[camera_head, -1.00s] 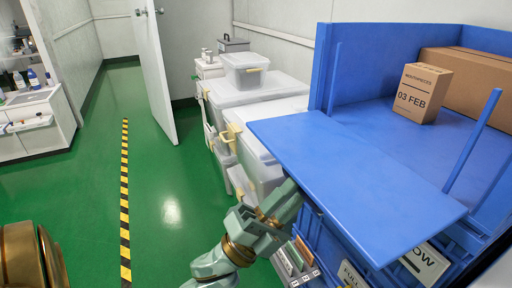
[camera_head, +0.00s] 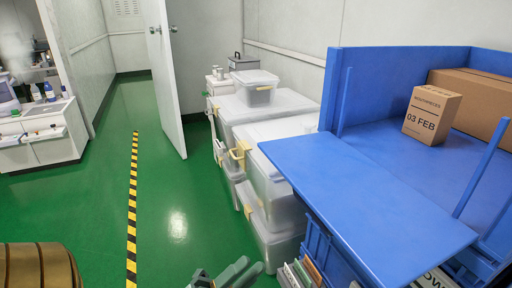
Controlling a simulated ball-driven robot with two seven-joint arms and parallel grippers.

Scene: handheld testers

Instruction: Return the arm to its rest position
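My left gripper (camera_head: 240,272) shows at the bottom edge, left of the blue bench and above the green floor. Its two grey-green fingers stand a little apart with nothing between them. Most of the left arm is below the picture. My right gripper is not in view. A bronze rounded part of my own body shows at the lower left corner.
A blue bench (camera_head: 365,190) stands at the right, bearing a small carton marked 03 FEB (camera_head: 431,114) and a larger carton (camera_head: 480,100). Stacked clear bins (camera_head: 277,185) stand beside it. A door (camera_head: 165,80) is open. Green floor with a striped line (camera_head: 132,200) is clear.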

